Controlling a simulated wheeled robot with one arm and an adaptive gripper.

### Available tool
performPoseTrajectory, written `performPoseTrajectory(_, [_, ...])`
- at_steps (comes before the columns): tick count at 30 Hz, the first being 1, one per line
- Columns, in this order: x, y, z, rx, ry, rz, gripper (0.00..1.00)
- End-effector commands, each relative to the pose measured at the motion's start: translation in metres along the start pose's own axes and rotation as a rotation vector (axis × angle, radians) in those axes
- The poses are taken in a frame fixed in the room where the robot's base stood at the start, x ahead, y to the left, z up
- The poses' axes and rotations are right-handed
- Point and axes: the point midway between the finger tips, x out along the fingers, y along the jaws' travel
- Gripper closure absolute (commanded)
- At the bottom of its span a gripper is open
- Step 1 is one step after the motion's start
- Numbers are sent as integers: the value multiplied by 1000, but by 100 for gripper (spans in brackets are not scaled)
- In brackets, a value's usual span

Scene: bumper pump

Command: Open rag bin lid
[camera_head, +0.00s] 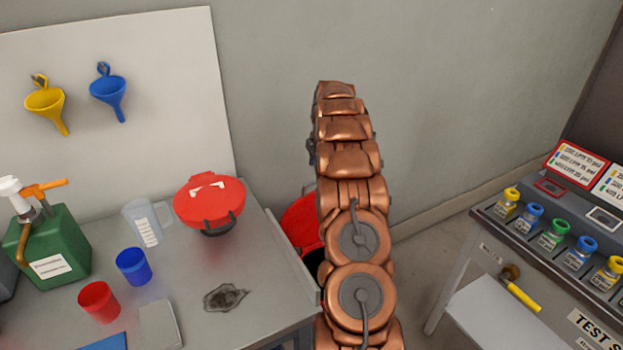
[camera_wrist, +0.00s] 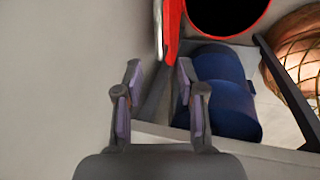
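The red rag bin (camera_head: 302,222) stands on the floor beyond the right edge of the bench, largely hidden behind my copper arm. In the wrist view, the bin's red rim (camera_wrist: 246,33) surrounds a dark, uncovered opening. Its red lid (camera_wrist: 172,28) shows nearly edge-on beside the opening, so it looks raised. My gripper (camera_wrist: 158,72) is open, with its two fingers apart and nothing clearly held between them. The lid's lower end is just ahead of the fingertips; I cannot tell whether they touch. The head view hides my gripper behind the arm.
The bench (camera_head: 262,300) at left holds a red lidded container (camera_head: 209,200), a green pump can (camera_head: 48,252), a jug and cups. A test station (camera_head: 490,240) with several small bottles stands at right. A blue rounded object (camera_wrist: 225,95) lies right of my fingers. The wall is close behind.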

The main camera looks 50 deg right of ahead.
Motion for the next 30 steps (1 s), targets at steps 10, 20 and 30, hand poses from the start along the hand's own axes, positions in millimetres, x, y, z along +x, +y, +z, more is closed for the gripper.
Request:
performPoseTrajectory(10, [20, 1, 4, -4, -3, 3, 61])
performPoseTrajectory(20, [64, 1, 1, -6, -1, 2, 61])
performPoseTrajectory(30, [78, 2, 1, -6, -1, 4, 61])
